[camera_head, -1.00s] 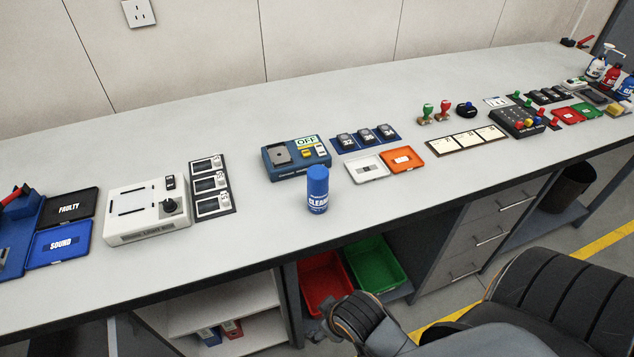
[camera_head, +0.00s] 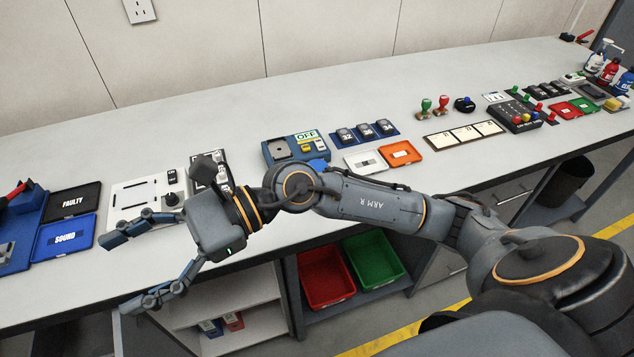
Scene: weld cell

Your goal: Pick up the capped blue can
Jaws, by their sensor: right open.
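The capped blue can stands on the bench, mostly hidden behind my right arm. Only a bit of its blue cap (camera_head: 318,164) shows above the arm, in front of the blue device marked OFF. My right gripper (camera_head: 115,274) is open and empty, its fingers spread and pointing left. It is over the bench's front edge, well to the left of the can and apart from it. My left gripper is out of the picture.
A white device (camera_head: 140,200) and the blue SOUND tray (camera_head: 64,240) are near my right gripper. The blue OFF device (camera_head: 282,152) is just behind the can. A red bin (camera_head: 326,277) and a green bin (camera_head: 374,262) sit under the bench.

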